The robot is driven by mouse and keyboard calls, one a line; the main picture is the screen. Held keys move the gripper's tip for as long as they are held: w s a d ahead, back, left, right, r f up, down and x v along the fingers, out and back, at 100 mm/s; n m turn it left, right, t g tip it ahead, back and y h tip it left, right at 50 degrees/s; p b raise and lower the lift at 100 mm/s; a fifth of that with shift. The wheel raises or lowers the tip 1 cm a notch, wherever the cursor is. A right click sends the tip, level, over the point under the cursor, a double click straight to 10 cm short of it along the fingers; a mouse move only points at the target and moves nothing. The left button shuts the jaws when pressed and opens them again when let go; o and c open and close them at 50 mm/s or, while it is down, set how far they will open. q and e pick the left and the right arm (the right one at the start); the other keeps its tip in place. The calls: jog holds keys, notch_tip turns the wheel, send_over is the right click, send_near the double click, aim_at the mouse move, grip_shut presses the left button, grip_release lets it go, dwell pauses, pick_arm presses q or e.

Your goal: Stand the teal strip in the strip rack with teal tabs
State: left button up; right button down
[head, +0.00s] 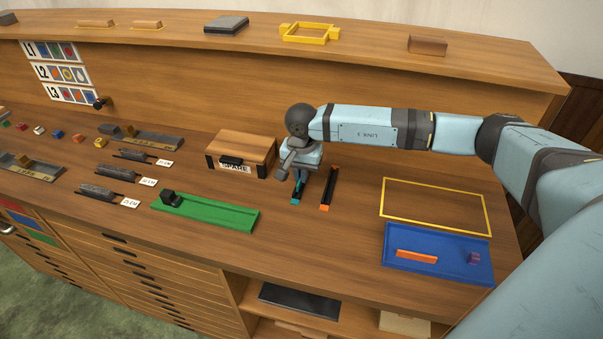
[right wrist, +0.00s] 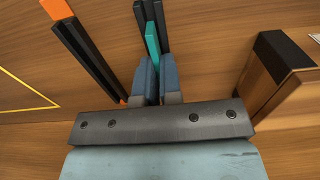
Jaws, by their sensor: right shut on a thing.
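My right gripper (head: 299,182) points down over the strip rack with teal tabs (head: 296,201). In the right wrist view its two blue-grey fingers (right wrist: 147,78) are shut on the teal strip (right wrist: 152,42). The strip's free end reaches up to the rack's dark rails (right wrist: 150,12) and appears lined up along them. I cannot tell whether it is seated in the rack's slot. In the head view the fingers hide most of the strip and part of the rack. My left gripper is not in view.
A dark rack with orange tabs (head: 328,188) stands close to the right. The wooden SPARE box (head: 241,149) is to the left, the green tray (head: 220,213) front left. A blue tray (head: 455,270) holds an orange strip (head: 417,257). The yellow-outlined area (head: 435,207) is empty.

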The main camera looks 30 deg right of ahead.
jog(key=shift+f, duration=0.25)
jog(key=c, duration=1.2)
grip_release()
jog(key=shift+r, duration=0.1)
jog(key=shift+r+p, duration=0.95)
jog(key=shift+r, duration=1.5)
jog(key=shift+s+f, duration=0.1)
